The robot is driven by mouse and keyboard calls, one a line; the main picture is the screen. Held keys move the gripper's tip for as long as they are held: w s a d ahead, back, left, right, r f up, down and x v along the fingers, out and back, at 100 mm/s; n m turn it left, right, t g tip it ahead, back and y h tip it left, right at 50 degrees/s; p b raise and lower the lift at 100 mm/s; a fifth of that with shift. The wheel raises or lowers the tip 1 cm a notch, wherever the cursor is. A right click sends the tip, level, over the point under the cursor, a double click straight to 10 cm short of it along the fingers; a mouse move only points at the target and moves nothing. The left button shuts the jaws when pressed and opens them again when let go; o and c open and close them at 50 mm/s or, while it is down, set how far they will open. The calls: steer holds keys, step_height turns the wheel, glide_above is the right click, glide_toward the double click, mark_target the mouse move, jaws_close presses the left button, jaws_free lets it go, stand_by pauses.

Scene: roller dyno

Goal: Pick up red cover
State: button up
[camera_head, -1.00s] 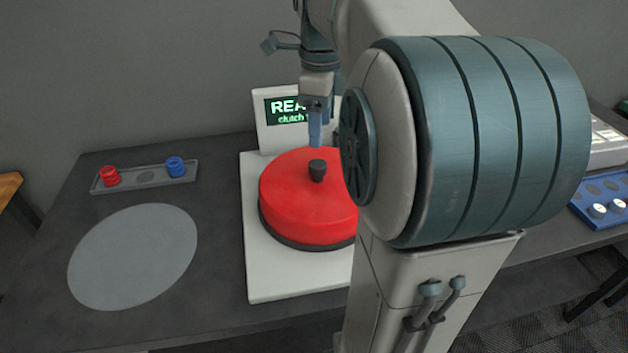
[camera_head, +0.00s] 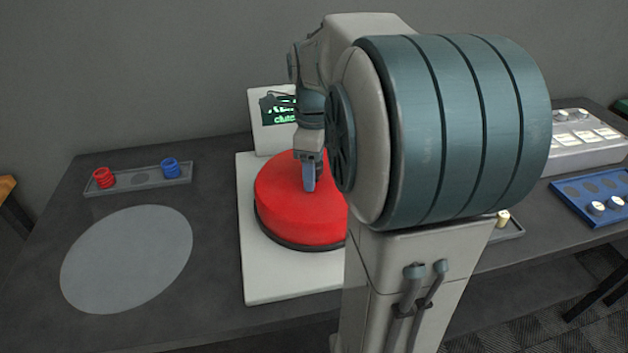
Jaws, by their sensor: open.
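The red cover (camera_head: 290,215) is a round, domed lid with a dark lower rim, sitting on a white machine base (camera_head: 262,282) at the middle of the table. My gripper (camera_head: 309,183) is over the cover's top, pointing down, with its blue fingertip at or just above the knob's place. The cover's black knob is now hidden behind the finger and wrist. The jaws are open; only one finger shows clearly. I cannot tell whether the fingers are around the knob. My arm hides the right side of the cover.
A screen (camera_head: 270,118) stands behind the cover, close to my wrist. A grey tray (camera_head: 145,180) with a red piece (camera_head: 104,178) and a blue piece (camera_head: 170,168) lies at left. A flat grey disc (camera_head: 127,258) is bare. A blue tray (camera_head: 590,197) lies at far right.

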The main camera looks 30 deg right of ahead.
steer(key=shift+r, duration=0.1)
jaws_close()
